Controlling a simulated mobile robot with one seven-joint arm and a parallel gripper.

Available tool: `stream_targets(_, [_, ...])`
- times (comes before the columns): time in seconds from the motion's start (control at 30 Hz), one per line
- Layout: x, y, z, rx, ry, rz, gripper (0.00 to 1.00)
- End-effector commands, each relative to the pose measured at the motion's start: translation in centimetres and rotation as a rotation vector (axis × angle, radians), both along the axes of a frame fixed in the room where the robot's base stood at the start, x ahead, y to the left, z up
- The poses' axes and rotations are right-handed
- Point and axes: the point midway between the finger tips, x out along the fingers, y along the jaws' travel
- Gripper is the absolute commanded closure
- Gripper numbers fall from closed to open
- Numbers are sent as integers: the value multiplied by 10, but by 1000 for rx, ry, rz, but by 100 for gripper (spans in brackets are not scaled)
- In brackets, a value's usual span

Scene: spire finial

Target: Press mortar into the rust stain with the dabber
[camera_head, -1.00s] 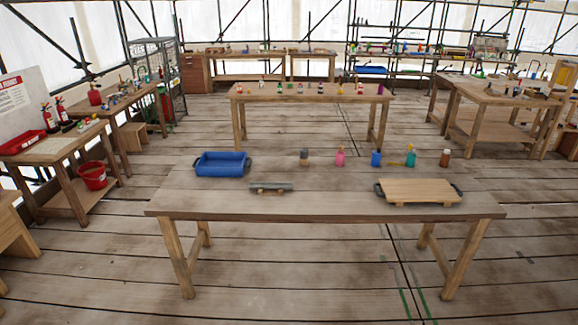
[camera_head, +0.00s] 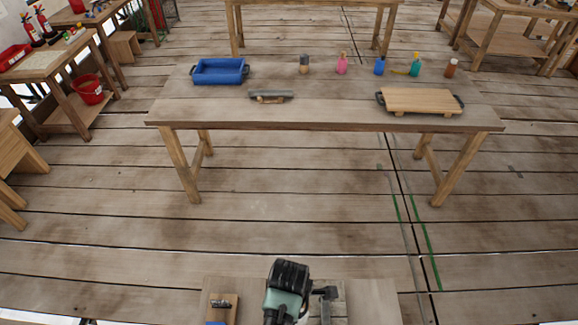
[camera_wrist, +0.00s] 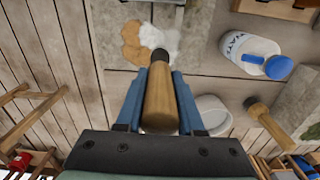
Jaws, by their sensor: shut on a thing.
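My gripper (camera_wrist: 161,75) has its blue fingers closed around the wooden handle of the dabber (camera_wrist: 159,100) in the wrist view. The dabber's dark tip points away from me, at the lower edge of a white patch (camera_wrist: 168,40), perhaps mortar. I cannot tell whether the tip touches it. The orange-brown rust stain (camera_wrist: 131,50) lies just left of the white patch, on a grey surface. In the head view my arm's end covers part of the near worktop, and the dabber and stain cannot be made out.
In the wrist view a white bottle with a blue cap (camera_wrist: 245,52), a white tub (camera_wrist: 214,112) and a wooden-handled tool (camera_wrist: 270,125) lie to the right. A farther table (camera_head: 330,104) holds a blue tray (camera_head: 219,71), a wooden board (camera_head: 420,101) and small bottles.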

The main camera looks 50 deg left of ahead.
Motion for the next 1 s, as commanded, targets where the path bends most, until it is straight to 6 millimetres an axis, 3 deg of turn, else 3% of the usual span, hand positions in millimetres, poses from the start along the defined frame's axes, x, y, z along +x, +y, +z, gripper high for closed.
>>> stream_targets(0.5, [-11,-12,-4,-8,12,-1,100])
stream_targets(1.0, [-5,-21,-3,-12,12,-3,100])
